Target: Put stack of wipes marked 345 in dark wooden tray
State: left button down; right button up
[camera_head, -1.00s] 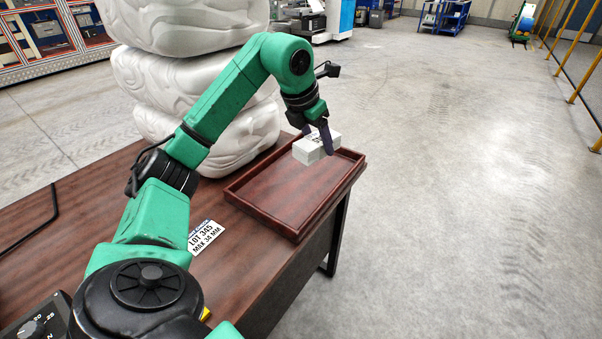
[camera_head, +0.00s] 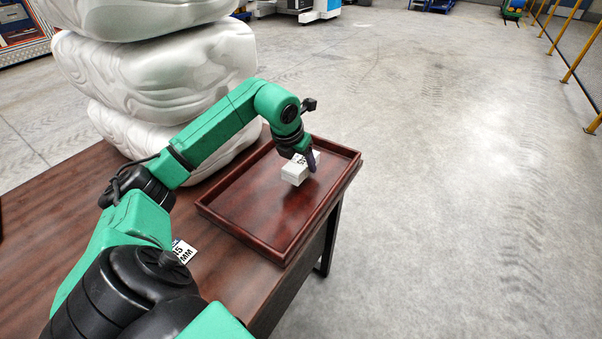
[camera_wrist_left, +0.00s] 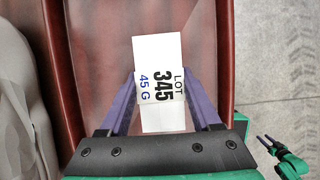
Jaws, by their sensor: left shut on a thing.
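The stack of wipes (camera_head: 294,174) is a white block with a label reading LOT 345, 45 G; the label is clear in the left wrist view (camera_wrist_left: 162,88). My left gripper (camera_head: 303,169) is shut on it, with a purple finger on each side in the left wrist view. The dark wooden tray (camera_head: 238,230) is red-brown with a raised rim and lies on the table. The stack is over the tray's inside, towards its far right part. I cannot tell whether it touches the tray floor. My right gripper (camera_wrist_left: 264,138) shows small at the lower right, its fingers apart.
The dark wooden table (camera_head: 60,212) carries a printed card (camera_head: 183,251), partly hidden by my left arm. Open concrete floor (camera_head: 450,200) lies to the right.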

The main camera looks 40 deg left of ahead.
pick_arm(q)
notch_tip(320, 180, down, 3)
jog(key=shift+s+d, duration=0.1)
jog(key=shift+f, duration=0.3)
jog(key=shift+c, duration=0.5)
grip_release()
pick_arm(e)
jog(key=shift+a+f, duration=0.1)
jog(key=shift+a, duration=0.25)
pick_arm(q)
jog(key=shift+r, duration=0.15)
jog(key=v, duration=1.2)
pick_arm(e)
jog(key=shift+d+f, duration=0.15)
